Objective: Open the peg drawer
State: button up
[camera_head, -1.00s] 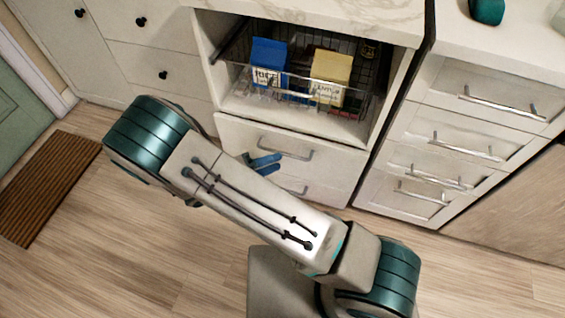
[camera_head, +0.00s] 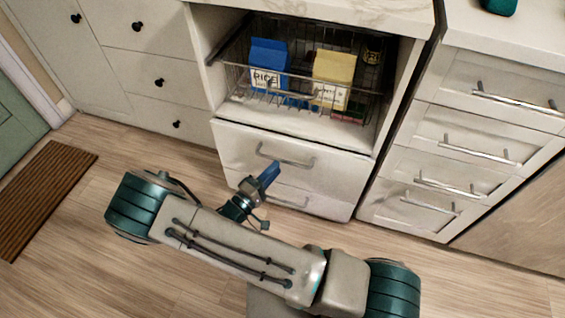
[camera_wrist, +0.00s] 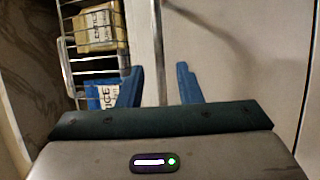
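Under the open shelf are two white drawers, an upper one (camera_head: 340,160) and a lower one (camera_head: 325,205). Both look shut. The upper has a metal bar handle (camera_head: 285,158); the lower handle (camera_head: 288,201) is partly hidden by my gripper. No label shows which is the peg drawer. My gripper (camera_head: 270,172) is in front of these drawers, just below the upper handle.
A wire basket (camera_head: 215,68) above holds a blue rice box (camera_head: 268,62) and a yellow box (camera_head: 333,75). Drawers with black knobs (camera_head: 158,82) stand left; more bar-handled drawers (camera_head: 465,135) stand right. A brown mat (camera_head: 45,195) lies at left. The wood floor before the drawers is open.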

aim_at(282, 161)
jog(key=shift+b+x, duration=0.35)
jog(key=shift+x, duration=2.05)
grip_shut()
jog(key=shift+s+a, duration=0.1)
jog(key=shift+s, duration=0.05)
